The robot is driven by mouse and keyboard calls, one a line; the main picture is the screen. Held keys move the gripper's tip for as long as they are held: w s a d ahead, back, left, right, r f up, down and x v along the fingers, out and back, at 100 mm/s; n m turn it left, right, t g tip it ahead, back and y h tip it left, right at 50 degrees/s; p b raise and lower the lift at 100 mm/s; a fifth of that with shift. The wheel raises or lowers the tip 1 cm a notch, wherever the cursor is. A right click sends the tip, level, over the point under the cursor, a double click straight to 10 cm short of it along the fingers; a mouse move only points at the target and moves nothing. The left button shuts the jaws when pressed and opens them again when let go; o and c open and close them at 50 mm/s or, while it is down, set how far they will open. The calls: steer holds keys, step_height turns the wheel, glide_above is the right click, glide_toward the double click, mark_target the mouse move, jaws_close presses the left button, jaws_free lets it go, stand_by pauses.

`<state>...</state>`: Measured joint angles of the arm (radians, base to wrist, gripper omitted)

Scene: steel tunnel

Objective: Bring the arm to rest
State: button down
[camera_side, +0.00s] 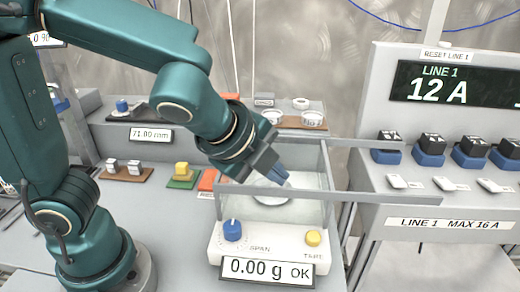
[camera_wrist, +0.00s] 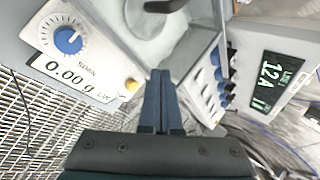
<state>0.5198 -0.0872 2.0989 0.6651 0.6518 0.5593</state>
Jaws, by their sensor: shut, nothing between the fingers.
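My gripper (camera_side: 283,176) is at the glass-walled weighing scale in the side view. Its blue fingers are together with nothing between them. They appear over the scale's round pan (camera_side: 271,198); I cannot tell the exact height above it. In the wrist view the shut fingers (camera_wrist: 161,76) point toward the scale's side. My teal arm reaches from the left, bent down toward the scale. The scale's display (camera_side: 267,270) reads 0.00 g OK.
The scale has a blue SPAN knob (camera_side: 232,230) and a yellow button (camera_side: 313,238). Rails and glass walls surround the pan. The LINE 1 panel (camera_side: 455,85) reads 12 A, with several black-and-blue switches below.

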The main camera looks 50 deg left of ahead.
steer(key=s+a+n+g, duration=0.2)
steer(key=s+a+n, duration=0.4)
steer(key=s+n, duration=0.5)
steer(key=shift+s+r+n+h, duration=0.15)
steer(key=shift+s+n+h, duration=0.25)
steer(key=shift+n, duration=2.8)
steer(key=shift+w, duration=0.1)
